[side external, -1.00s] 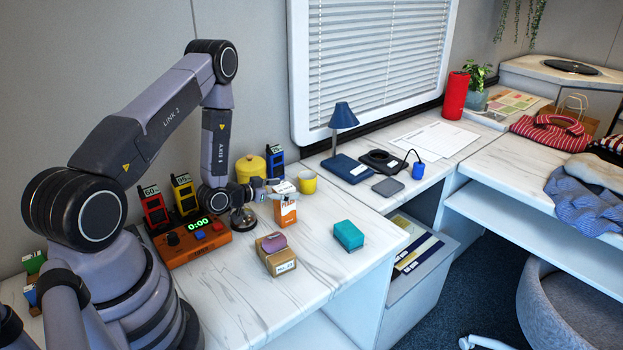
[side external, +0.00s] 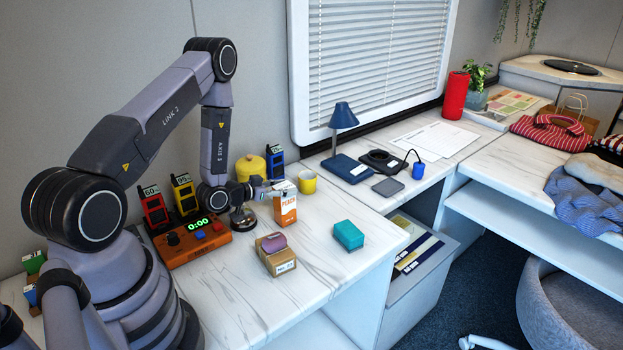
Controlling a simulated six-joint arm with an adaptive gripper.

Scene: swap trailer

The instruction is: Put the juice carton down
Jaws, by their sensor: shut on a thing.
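The juice carton (side external: 286,211) is white and orange with "PEACH" on its front. It is upright at the right end of my gripper (side external: 276,193). My gripper reaches in from the left, roughly level, and is shut on the carton's upper part. The fingertips are small in this view, and the far one is hidden. The carton's base is at or very close to the white marble-look counter (side external: 325,283); I cannot tell whether it touches.
A yellow mug (side external: 307,182) stands just behind the carton. A cardboard box (side external: 280,265) with a purple item (side external: 273,243) on top is in front. A teal box (side external: 348,235) lies to the right. An orange timer box (side external: 195,243) is at left. Counter between carton and teal box is clear.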

